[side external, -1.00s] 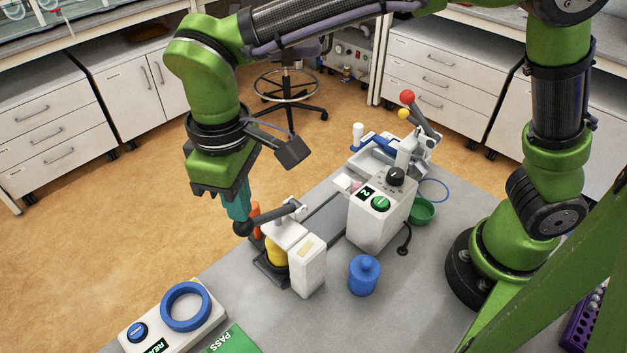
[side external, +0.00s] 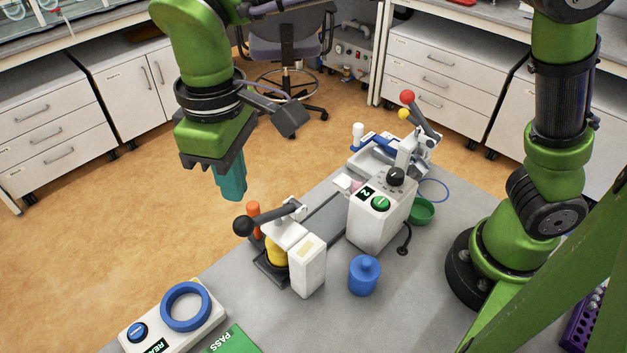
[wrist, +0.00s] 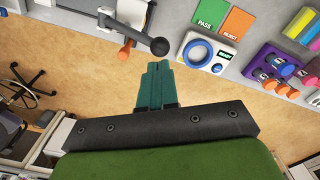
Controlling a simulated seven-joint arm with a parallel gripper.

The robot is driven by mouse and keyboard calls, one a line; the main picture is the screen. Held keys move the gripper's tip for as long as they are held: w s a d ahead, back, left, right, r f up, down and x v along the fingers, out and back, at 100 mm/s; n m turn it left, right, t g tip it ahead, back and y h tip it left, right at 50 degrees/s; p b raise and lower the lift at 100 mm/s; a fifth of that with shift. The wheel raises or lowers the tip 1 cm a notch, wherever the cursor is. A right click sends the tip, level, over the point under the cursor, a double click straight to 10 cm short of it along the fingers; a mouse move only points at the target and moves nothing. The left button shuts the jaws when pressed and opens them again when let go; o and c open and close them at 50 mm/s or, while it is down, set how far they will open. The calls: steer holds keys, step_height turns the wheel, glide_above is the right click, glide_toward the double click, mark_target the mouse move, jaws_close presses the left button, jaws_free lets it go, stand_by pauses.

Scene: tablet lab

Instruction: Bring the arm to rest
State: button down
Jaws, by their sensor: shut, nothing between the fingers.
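My gripper (side external: 232,198) has teal fingers, held together and empty. It hangs above and a little left of the black ball-ended lever (side external: 243,226) of a white press device (side external: 307,264), with a clear gap. In the wrist view the closed fingers (wrist: 157,68) point toward the bench, with the black ball (wrist: 159,46) just beyond their tips. The arm is raised over the bench's far-left edge and the floor.
A chair (side external: 287,40) stands behind. The space around my gripper is free.

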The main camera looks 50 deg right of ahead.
steer(key=shift+r, duration=0.75)
steer(key=shift+w+a+f, duration=0.1)
steer(key=shift+w+a, duration=0.05)
steer(key=shift+f, duration=0.7)
steer(key=shift+s+d+f+y, duration=0.1)
steer(key=shift+s+d+y, duration=0.05)
steer(key=shift+d, duration=0.45)
steer(key=shift+s+d+y, duration=0.15)
steer(key=shift+d, duration=0.4)
steer(key=s+d+m+t, duration=0.2)
steer(key=d+m, duration=0.1)
steer(key=d, duration=0.5)
steer(key=s+d+r+m+t+y, duration=0.1)
steer(key=s+d+m+t, duration=0.1)
steer(key=d, duration=0.6)
steer(key=s+d+m+t, duration=0.2)
steer(key=d+m, duration=0.3)
steer(key=d, duration=0.4)
steer(key=shift+s+r+t, duration=0.15)
steer(key=shift+s+t, duration=0.15)
steer(key=shift+t, duration=0.3)
